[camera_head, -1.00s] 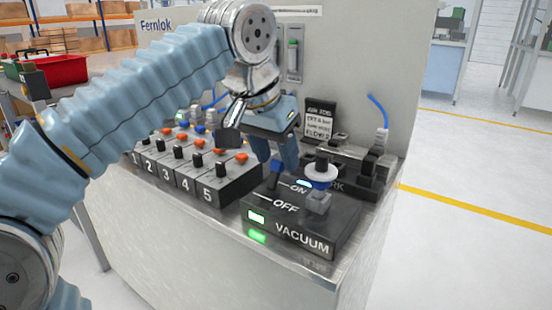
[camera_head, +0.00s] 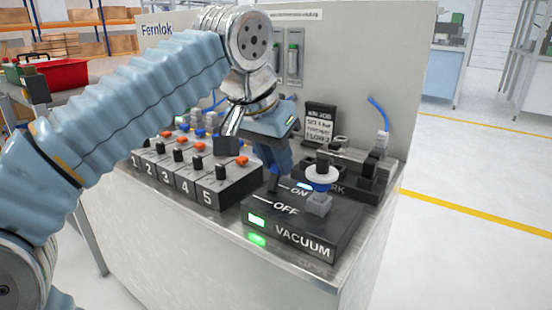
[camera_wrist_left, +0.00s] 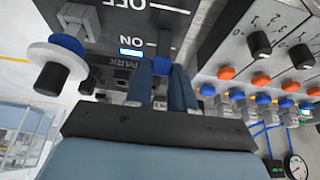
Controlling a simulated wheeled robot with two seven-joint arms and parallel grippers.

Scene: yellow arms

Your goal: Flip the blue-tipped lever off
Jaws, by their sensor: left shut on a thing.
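The blue-tipped lever (camera_head: 274,181) stands at the left side of the black VACUUM box (camera_head: 292,236), near the ON mark. My left gripper (camera_head: 279,160) reaches down over the box from behind the lever. In the left wrist view the blue tip (camera_wrist_left: 161,63) sits between the two blue fingers (camera_wrist_left: 162,85), and the gripper is shut on it. The lever's lower part is partly hidden. My right gripper is not in view.
A numbered row of black switches (camera_head: 195,178) with orange buttons stands just left of the box. The panel (camera_head: 350,60) rises behind, with a small sign (camera_head: 320,120).

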